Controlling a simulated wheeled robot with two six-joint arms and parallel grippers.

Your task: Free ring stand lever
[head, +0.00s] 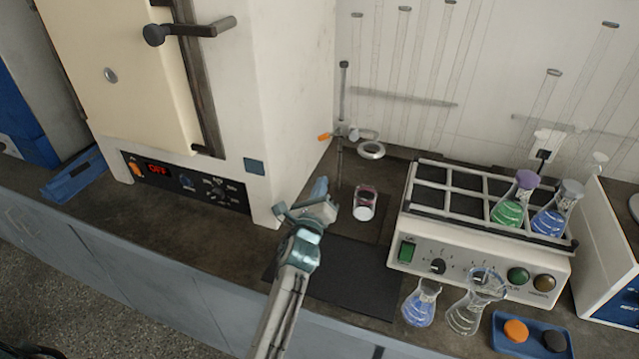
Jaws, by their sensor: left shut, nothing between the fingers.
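The ring stand (342,95) is a thin dark upright rod on the counter, right of the oven. Its small orange lever (324,137) sticks out to the left from the clamp on the rod. A pale ring (371,150) is on the right side of the stand. My left gripper (321,187) is shut and empty, below and in front of the lever and apart from it in the picture. A small jar with a white and dark red look (364,204) stands to the right of the gripper. My right gripper is not in view.
A large oven (294,90) with a display reading OFF stands close on the left. A shaker (478,265) holding flasks is on the right, with two flasks and a blue tray (528,336) in front. A dark mat (345,278) lies clear below the gripper.

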